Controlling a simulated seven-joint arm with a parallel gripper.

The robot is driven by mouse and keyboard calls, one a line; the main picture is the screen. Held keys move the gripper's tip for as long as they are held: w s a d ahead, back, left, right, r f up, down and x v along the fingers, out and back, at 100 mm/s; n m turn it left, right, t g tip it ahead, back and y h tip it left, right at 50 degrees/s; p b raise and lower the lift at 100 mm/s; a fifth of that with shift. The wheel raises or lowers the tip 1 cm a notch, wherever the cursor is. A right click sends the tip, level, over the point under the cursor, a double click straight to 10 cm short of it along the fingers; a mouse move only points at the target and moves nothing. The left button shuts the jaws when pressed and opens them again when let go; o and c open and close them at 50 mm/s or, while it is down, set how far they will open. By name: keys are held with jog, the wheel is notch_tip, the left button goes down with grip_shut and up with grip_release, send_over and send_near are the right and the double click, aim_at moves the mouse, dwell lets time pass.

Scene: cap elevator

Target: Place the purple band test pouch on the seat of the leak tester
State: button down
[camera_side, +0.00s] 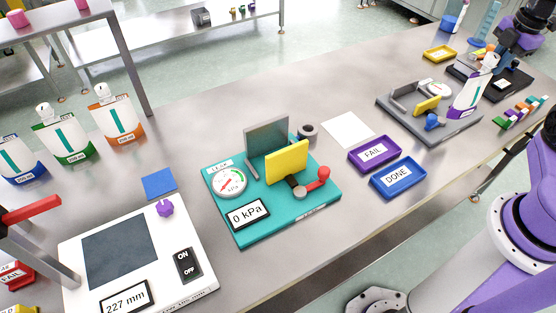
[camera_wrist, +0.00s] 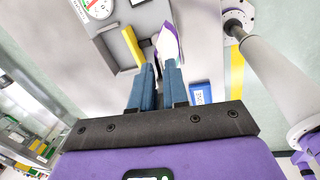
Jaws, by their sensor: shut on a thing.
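The white pouch with a purple band (camera_side: 470,97) is upright in the side view, in front of or over the right part of the grey fixture. My gripper (camera_side: 488,62) is shut on its top. In the wrist view the blue fingers (camera_wrist: 160,84) close on the pouch (camera_wrist: 168,44); its lower part is hidden. The teal leak tester (camera_side: 232,231) is at the middle of the bench, with a LEAK gauge (camera_side: 229,181), a "0 kPa" display (camera_side: 248,214), a grey plate (camera_side: 267,136), a yellow plate (camera_side: 287,162) and a red-knobbed lever (camera_side: 323,173). No pouch shows between its plates.
The grey fixture (camera_side: 458,131) has a gauge, yellow block and blue knob. The purple FAIL tray (camera_side: 354,160) and blue DONE tray (camera_side: 421,178) lie between the fixtures. Several pouches (camera_side: 117,121) stand at left, behind the white sealer (camera_side: 201,247). A white sheet (camera_side: 348,130) lies flat.

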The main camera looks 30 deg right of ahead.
notch_tip(320, 180, up, 8)
jog(key=r, duration=0.1)
jog(key=w+a, duration=1.1)
jog(key=w+a+n, duration=0.1)
jog(key=w+a, duration=0.3)
jog(key=a, duration=0.9)
jog(key=w+a, duration=0.4)
jog(key=a, duration=0.9)
jog(key=s+a, duration=0.3)
jog(key=a, duration=1.2)
notch_tip(320, 180, down, 16)
jog(key=shift+w+d, duration=0.15)
